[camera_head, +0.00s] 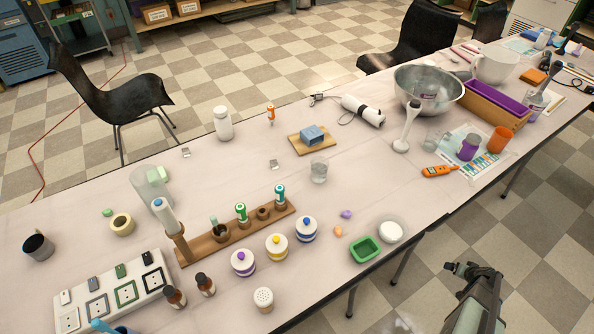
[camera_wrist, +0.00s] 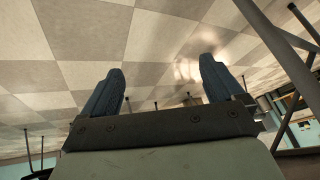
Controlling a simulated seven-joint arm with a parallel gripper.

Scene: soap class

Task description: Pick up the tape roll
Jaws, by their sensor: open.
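The tape roll (camera_head: 122,224) is a cream ring lying flat on the left part of the long table, in the head view. Behind the fingers are only floor tiles and some furniture legs. My arm shows at the lower right of the head view, beyond the table's front edge and far from the tape roll. The tape roll is not in the wrist view.
A small green piece (camera_head: 107,212) lies close to the tape roll. A clear container (camera_head: 146,186) and a wooden rack (camera_head: 233,238) with bottles stand to its right. A dark mug (camera_head: 38,246) is to its left. A white block with square sections (camera_head: 112,292) lies in front.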

